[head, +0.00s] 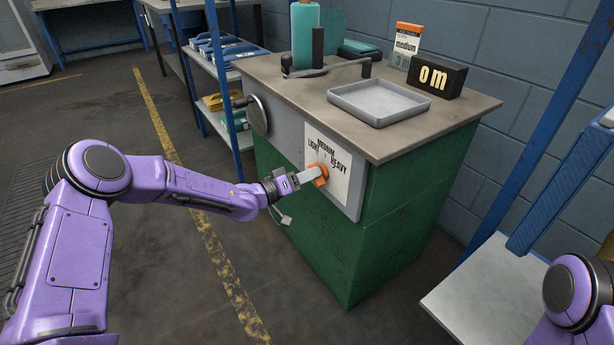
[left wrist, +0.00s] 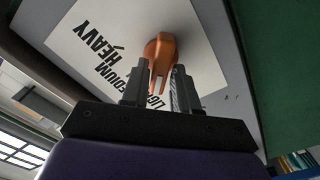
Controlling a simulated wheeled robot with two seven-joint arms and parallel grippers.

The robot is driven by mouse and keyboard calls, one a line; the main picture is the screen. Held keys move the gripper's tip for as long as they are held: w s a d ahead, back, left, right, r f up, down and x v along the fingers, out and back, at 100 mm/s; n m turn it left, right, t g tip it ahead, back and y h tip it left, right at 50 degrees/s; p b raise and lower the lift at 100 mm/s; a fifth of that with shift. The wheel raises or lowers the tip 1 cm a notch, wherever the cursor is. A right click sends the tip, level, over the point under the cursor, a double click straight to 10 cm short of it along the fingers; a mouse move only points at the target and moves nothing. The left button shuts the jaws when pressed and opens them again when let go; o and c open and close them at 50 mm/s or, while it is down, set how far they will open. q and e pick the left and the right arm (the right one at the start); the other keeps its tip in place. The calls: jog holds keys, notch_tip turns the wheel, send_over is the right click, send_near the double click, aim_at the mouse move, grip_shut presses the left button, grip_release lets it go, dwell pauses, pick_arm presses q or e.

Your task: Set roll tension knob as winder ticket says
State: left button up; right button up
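The orange tension knob (head: 318,172) sits on a white dial plate (head: 340,183) lettered LIGHT, MEDIUM and HEAVY, on the front of the green winder cabinet (head: 375,240). My left gripper (head: 308,176) is at the knob. In the left wrist view its two fingers (left wrist: 160,88) stand close on either side of the orange knob (left wrist: 160,50) and look closed on it. The fingers partly hide the knob, so I cannot tell which word it points at. The ticket (head: 403,47) on the cabinet top reads "medium". My right gripper is out of view.
A round handwheel (head: 257,115) is on the cabinet's left. Blue-framed shelves (head: 228,72) stand behind; a pale shelf (head: 490,290) is at right.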

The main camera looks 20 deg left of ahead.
pick_arm(q)
grip_shut()
jog(key=shift+s+d+m+b, duration=0.1)
jog(key=shift+m+b, duration=0.3)
jog(key=shift+m, duration=1.8)
jog(key=shift+s+d+m+b, duration=0.1)
jog(key=shift+m+b, duration=0.25)
jog(key=shift+m, duration=1.85)
jog(key=shift+o, duration=2.1)
grip_release()
